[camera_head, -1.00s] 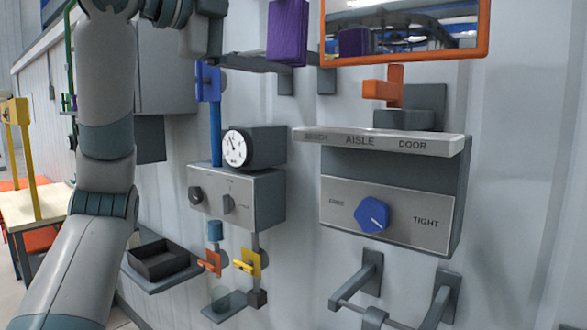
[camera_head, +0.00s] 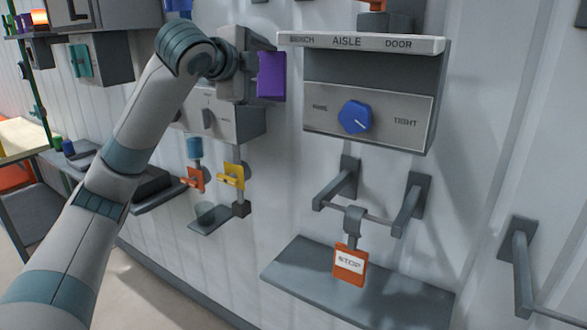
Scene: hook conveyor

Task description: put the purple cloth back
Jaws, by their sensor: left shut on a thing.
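The purple cloth (camera_head: 271,76) is a small flat piece hanging upright at the end of my left arm, in front of the wall and left of the panel with the blue knob. My left gripper (camera_head: 262,60) is shut on it, and the fingertips are largely hidden behind the cloth. A grey rail (camera_head: 362,214) on two wall brackets sits below and to the right of the cloth, with an orange STOP tag (camera_head: 349,264) hanging from it. My right gripper does not show.
The panel with the blue knob (camera_head: 355,117) juts out to the right of the cloth, under a ledge lettered AISLE (camera_head: 347,41). A grey shelf (camera_head: 330,280) lies below the rail. An orange tag (camera_head: 195,178) and a yellow tag (camera_head: 231,176) hang lower left. Another bracket (camera_head: 520,268) is far right.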

